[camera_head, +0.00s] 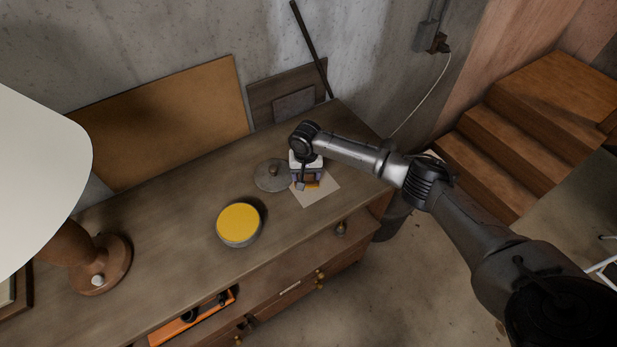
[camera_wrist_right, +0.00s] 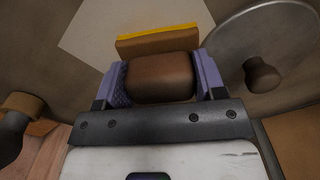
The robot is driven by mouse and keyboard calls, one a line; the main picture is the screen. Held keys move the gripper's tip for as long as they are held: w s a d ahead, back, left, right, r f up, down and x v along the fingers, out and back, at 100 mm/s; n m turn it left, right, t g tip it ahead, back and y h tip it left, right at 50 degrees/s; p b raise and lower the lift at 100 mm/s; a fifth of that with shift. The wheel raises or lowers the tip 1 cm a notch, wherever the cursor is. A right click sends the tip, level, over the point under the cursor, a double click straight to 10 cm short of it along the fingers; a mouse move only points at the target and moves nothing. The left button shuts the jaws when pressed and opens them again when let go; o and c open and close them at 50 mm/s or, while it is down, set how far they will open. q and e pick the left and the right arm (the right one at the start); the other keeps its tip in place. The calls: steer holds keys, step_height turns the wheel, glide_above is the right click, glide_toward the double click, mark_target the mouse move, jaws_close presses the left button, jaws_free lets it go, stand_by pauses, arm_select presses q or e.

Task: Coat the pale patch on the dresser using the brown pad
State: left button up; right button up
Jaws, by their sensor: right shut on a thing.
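The pale patch (camera_head: 324,193) is a light, square-cornered area on the right part of the dresser top (camera_head: 180,240); it also shows in the right wrist view (camera_wrist_right: 85,40). My right gripper (camera_head: 306,180) is over the patch, its purple fingers (camera_wrist_right: 163,78) shut on the brown handle of the pad (camera_wrist_right: 158,43). The pad has a yellow layer along its far edge. In the head view the pad (camera_head: 312,185) is partly hidden by the gripper. I cannot tell whether it touches the patch. My left gripper is not in view.
A round tin with yellow contents (camera_head: 238,222) stands left of the patch. A grey lid with a knob (camera_head: 270,175) lies close beside the patch. A lamp (camera_head: 95,262) stands at the far left. Boards (camera_head: 165,120) lean on the wall behind. A drawer (camera_head: 195,318) is open in front.

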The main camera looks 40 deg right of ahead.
steer(key=shift+w+d+f+b, duration=0.15)
steer(key=shift+w+b, duration=0.15)
steer(key=shift+w, duration=0.35)
steer(key=shift+w+d+b, duration=0.1)
steer(key=shift+w+b, duration=0.2)
steer(key=shift+w, duration=0.3)
steer(key=shift+d, duration=0.15)
